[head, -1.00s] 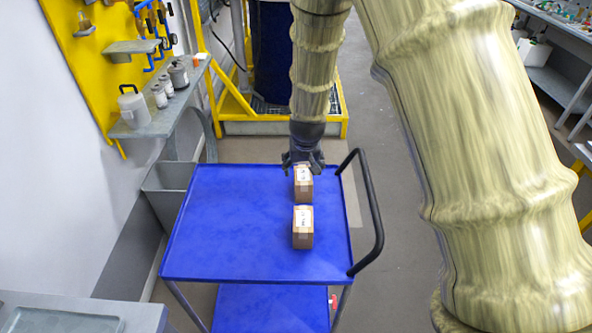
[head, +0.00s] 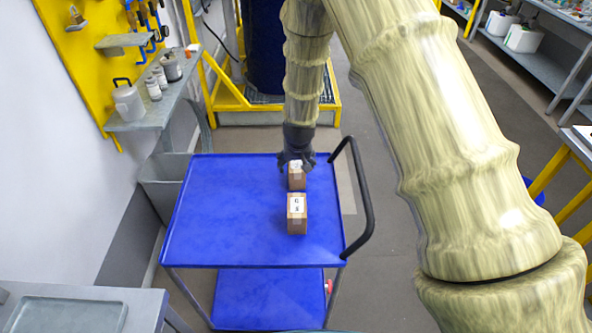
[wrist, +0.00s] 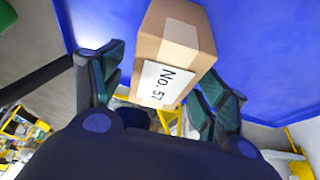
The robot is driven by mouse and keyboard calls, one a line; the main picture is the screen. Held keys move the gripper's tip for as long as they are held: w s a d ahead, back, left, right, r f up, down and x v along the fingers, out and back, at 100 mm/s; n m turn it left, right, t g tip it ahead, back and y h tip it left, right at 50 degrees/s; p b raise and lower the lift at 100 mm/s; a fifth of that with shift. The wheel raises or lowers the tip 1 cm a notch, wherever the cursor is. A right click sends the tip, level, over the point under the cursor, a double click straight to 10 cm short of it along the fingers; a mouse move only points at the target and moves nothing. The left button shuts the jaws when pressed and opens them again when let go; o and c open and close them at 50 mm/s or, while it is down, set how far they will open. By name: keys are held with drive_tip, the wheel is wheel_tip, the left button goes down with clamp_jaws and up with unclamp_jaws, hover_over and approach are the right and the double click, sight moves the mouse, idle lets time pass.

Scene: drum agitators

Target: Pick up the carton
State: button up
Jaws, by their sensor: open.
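Two brown cartons with white labels stand in line on the blue cart top (head: 225,215). The near carton (head: 297,216) is clear of my gripper. My gripper (head: 296,164) points down at the far carton (head: 297,182), with its fingers by the carton's upper part. In the wrist view, a carton (wrist: 190,42) marked "No. 57" sits between the two spread fingers of my gripper (wrist: 163,92). The fingers are open, one on each side. Whether either finger touches the carton cannot be told.
The cart has a black handle (head: 362,205) on its right. A shelf (head: 150,115) with containers is on the left wall, and a yellow frame (head: 265,115) stands behind the cart. The cart top's left half is clear.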

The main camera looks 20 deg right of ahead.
drive_tip(key=shift+s+f+p, duration=0.2)
drive_tip(key=shift+s+p, duration=0.2)
drive_tip(key=x, duration=0.3)
drive_tip(key=shift+w+f, duration=0.15)
drive_tip(key=shift+w, duration=0.25)
drive_tip(key=shift+s+r, duration=0.25)
drive_tip(key=shift+s, duration=0.05)
drive_tip(key=shift+w+a+f, duration=0.1)
drive_tip(key=shift+w+f, duration=0.05)
drive_tip(key=c, duration=1.2)
